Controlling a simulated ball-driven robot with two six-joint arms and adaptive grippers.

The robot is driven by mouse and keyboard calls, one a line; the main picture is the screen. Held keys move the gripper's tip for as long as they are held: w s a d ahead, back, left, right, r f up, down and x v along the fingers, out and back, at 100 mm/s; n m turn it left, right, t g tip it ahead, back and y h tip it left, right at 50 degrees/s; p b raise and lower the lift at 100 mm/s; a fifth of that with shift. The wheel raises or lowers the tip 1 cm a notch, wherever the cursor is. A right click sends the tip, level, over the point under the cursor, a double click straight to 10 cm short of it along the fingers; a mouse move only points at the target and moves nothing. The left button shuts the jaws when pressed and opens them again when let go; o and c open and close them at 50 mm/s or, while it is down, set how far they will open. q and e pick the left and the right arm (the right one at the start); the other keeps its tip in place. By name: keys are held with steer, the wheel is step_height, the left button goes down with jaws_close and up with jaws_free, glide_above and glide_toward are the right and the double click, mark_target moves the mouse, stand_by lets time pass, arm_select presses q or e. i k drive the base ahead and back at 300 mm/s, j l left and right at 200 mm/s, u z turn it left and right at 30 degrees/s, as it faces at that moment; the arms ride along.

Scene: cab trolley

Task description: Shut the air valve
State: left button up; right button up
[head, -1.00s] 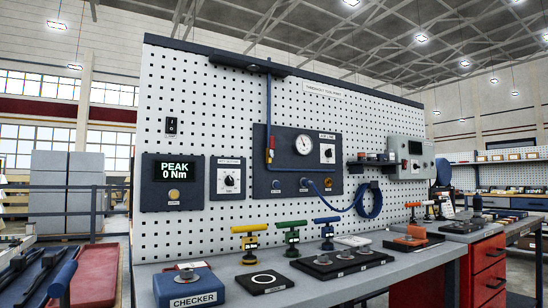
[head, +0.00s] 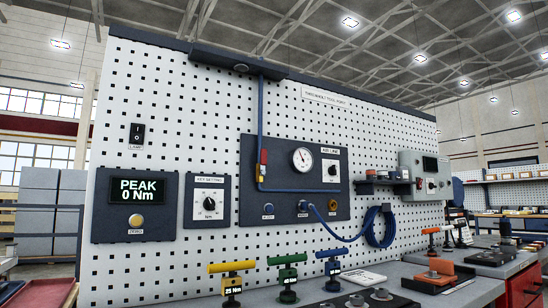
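A dark air panel (head: 290,205) is mounted on the white pegboard. A blue pipe (head: 261,115) comes down to it from the dark box at the top. On the pipe at the panel's left is what looks like the air valve (head: 263,163), with a red upright handle along the pipe and a yellow part below. A round gauge (head: 302,159) sits to its right; its needle is too small to read. Farther right is a white dial with a dark knob (head: 332,170). Neither gripper shows in the head view.
A torque display (head: 136,191) reads PEAK 0 Nm, beside a white-faced dial (head: 208,203). A coiled blue hose (head: 380,227) hangs at right. Yellow (head: 231,267), green (head: 287,260) and blue (head: 331,254) T-handled tools stand on the bench below.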

mark_target(263, 152)
steer(key=i+l, duration=0.3)
steer(key=l, duration=0.15)
steer(key=i+l+z, duration=0.1)
steer(key=i+l, duration=0.2)
steer(key=l, duration=0.15)
